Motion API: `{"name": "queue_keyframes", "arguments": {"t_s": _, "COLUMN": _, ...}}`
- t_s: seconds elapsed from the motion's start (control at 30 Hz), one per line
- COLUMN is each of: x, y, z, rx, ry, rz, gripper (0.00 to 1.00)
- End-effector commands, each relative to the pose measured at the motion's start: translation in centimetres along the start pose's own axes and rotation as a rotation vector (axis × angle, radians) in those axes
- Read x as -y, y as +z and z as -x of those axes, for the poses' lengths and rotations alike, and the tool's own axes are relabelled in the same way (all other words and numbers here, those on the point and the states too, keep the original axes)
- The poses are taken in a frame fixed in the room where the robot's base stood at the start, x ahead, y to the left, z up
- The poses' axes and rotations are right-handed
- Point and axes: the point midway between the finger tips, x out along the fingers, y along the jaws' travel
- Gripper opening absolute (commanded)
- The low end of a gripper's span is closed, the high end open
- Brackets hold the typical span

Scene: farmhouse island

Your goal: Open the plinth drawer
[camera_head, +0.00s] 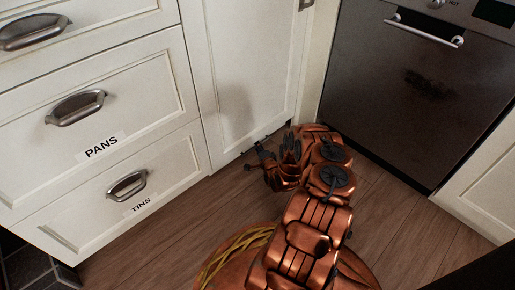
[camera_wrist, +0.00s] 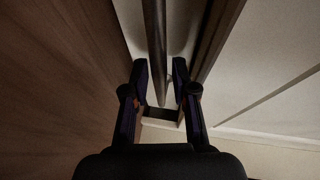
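My gripper (camera_head: 258,162) is low by the floor, at the foot of the white cabinet door. In the wrist view my gripper (camera_wrist: 160,82) is open, with one dark finger on each side of a slim bar (camera_wrist: 155,40). Gaps show between the bar and both fingers. The bar looks like a handle in front of a pale face (camera_wrist: 182,32), which may be the plinth drawer front. In the head view the plinth is mostly hidden by the cabinet's lower edge and my arm. I cannot tell whether the drawer is fully closed.
White drawers labelled PANS (camera_head: 120,120) and TINS (camera_head: 150,185) stand at left, beside a white cabinet door (camera_head: 245,65). A dark dishwasher (camera_head: 410,85) with a bar handle is at right. The wooden floor (camera_head: 170,240) is clear in front.

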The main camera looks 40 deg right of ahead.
Motion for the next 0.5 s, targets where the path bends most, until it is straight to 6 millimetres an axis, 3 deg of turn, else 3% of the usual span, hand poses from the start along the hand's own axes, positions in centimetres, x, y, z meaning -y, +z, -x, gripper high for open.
{"name": "queue_keyframes", "arguments": {"t_s": 0.2, "x": -0.19, "y": -0.08, "z": -1.22, "rx": -0.001, "ry": 0.004, "rz": -0.001, "gripper": 0.27}}
{"name": "queue_keyframes", "arguments": {"t_s": 0.5, "x": -0.09, "y": -0.16, "z": -1.34, "rx": -0.002, "ry": 0.004, "rz": -0.002, "gripper": 0.27}}
